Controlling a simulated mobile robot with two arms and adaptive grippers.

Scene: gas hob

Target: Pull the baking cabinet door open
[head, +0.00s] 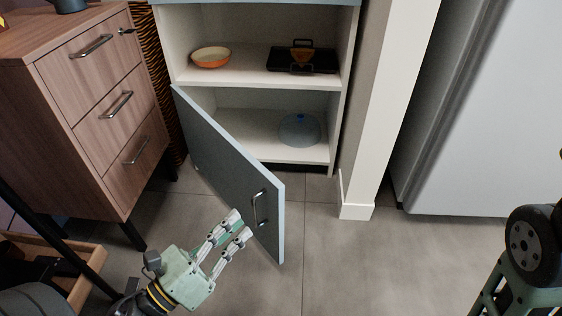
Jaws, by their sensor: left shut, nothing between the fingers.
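The baking cabinet door (225,165) is blue-grey, hinged at its left side, and stands swung well out from the white cabinet (258,98). Its dark metal handle (259,207) is near the free edge. My left gripper (243,226) is in front of the door's outer face, with its fingertips close to the handle, just left of and below it. It is shut and empty; I cannot tell whether it touches the door. My right gripper is not in view; only part of my right arm shows at the lower right.
The upper shelf holds an orange bowl (211,57) and a black tray (302,63). A clear dome (299,130) is on the lower shelf. A wooden drawer unit (90,100) stands left, a white post (385,100) and a fridge (490,110) right. The floor at centre right is clear.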

